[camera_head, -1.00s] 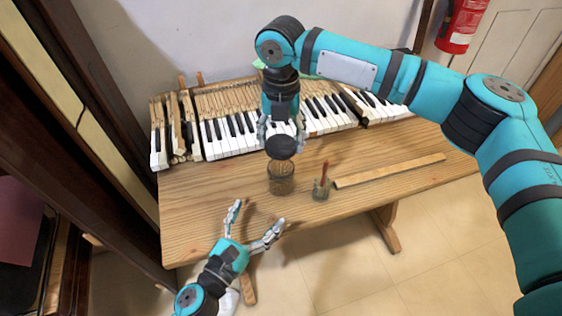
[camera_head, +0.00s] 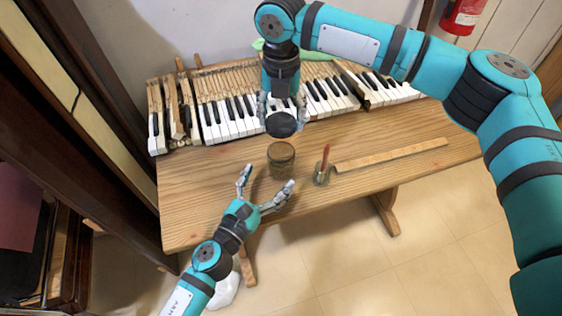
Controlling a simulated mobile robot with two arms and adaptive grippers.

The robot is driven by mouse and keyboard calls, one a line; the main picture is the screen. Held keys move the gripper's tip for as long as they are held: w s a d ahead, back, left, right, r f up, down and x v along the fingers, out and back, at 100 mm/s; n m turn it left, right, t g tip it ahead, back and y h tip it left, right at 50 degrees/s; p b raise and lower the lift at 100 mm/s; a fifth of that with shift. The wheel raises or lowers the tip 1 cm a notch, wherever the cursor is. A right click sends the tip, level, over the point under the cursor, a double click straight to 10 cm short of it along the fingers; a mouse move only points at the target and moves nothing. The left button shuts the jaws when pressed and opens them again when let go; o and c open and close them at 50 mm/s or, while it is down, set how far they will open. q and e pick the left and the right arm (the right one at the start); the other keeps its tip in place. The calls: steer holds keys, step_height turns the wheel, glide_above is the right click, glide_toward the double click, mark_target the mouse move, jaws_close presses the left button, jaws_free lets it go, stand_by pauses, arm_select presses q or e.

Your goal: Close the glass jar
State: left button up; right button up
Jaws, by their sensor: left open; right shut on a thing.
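The glass jar (camera_head: 281,163) stands upright on the wooden table, with brownish contents visible through its side. Its top looks uncovered. My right gripper (camera_head: 282,118) is shut on a round dark lid (camera_head: 281,125) and holds it above and slightly behind the jar in the picture, with a gap between them. My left gripper (camera_head: 265,182) is open and empty. Its spread fingers point up toward the jar, close to its lower side, with the jar just beyond the fingertips. Whether a finger touches the jar cannot be told.
A small glass (camera_head: 322,176) with a red stick stands right of the jar. A long wooden strip (camera_head: 390,156) lies farther right on the table (camera_head: 200,195). The piano keyboard (camera_head: 230,118) runs along the back. The table's front edge is close to my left gripper.

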arm_select(q)
steer(key=x, duration=0.7)
steer(key=shift+w, duration=0.25)
steer(key=c, duration=1.5)
steer(key=shift+f, duration=0.1)
steer(key=shift+c, duration=0.7)
arm_select(e)
glide_above(283, 149)
steer(key=shift+f, duration=2.45)
steer(key=shift+f, duration=0.1)
steer(key=shift+a+f, duration=0.1)
steer(key=shift+f, duration=0.7)
steer(key=shift+f, duration=0.55)
